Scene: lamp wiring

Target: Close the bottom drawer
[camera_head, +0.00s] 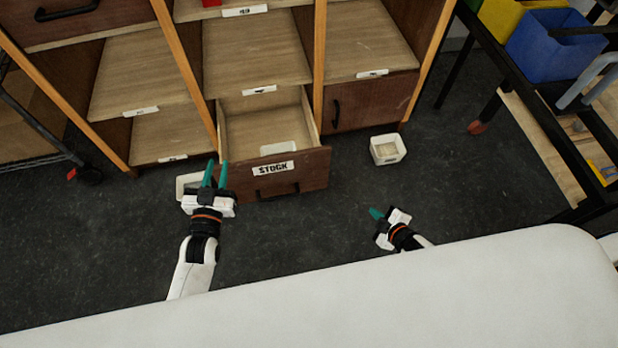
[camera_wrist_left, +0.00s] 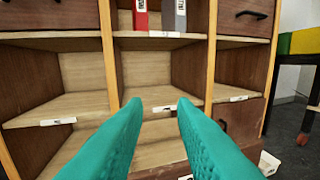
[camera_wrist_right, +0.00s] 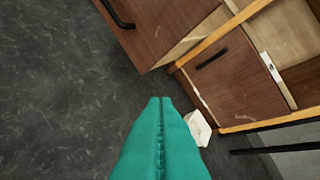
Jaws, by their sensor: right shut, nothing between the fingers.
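The bottom drawer (camera_head: 300,178) is pulled out, with a brown front, a "STOCK" label (camera_head: 273,168) and a dark handle (camera_head: 277,192). A white tray (camera_head: 279,147) lies inside it. My left gripper (camera_head: 215,173) is at the left edge of the drawer front, fingers apart and empty; whether it touches the drawer I cannot tell. Its fingers (camera_wrist_left: 159,104) point at the shelves in the left wrist view. My right gripper (camera_head: 376,213) is shut and empty, in front and to the right of the drawer. The right wrist view shows its fingers (camera_wrist_right: 161,102) together and the drawer front (camera_wrist_right: 160,28).
A white bin (camera_head: 387,149) stands on the floor right of the drawer. Another white bin (camera_head: 185,181) is partly hidden behind my left gripper. A shut drawer (camera_head: 368,102) is to the right. A dark rack with a blue bin (camera_head: 553,45) stands at right. Floor in front is clear.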

